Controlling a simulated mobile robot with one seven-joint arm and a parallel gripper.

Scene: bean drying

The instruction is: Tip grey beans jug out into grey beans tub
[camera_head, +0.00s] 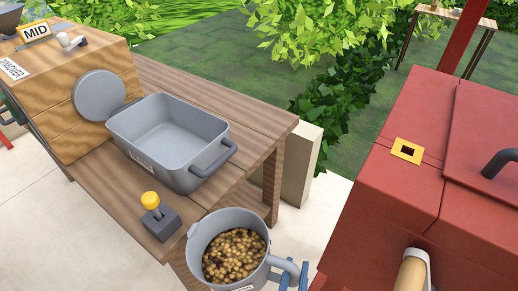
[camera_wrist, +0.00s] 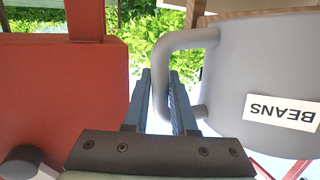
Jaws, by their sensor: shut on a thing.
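The grey beans jug (camera_head: 198,241) is full of tan and dark beans (camera_head: 234,255) and stands upright in the head view, low at the front of the bench. My gripper (camera_wrist: 160,95) is shut on the jug's handle (camera_wrist: 172,45). The gripper's blue fingers (camera_head: 293,276) show at the bottom edge of the head view. The jug's wall with its BEANS label (camera_wrist: 281,112) shows at the right of the wrist view. The grey beans tub (camera_head: 168,135) sits on the wooden bench beyond the jug, up and left of it. The tub looks empty.
A small block with a yellow knob (camera_head: 151,200) stands on the bench (camera_head: 115,190) near the tub. A wooden machine with a round grey disc (camera_head: 98,95) adjoins the tub's left. A large red box (camera_head: 420,150) stands at right.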

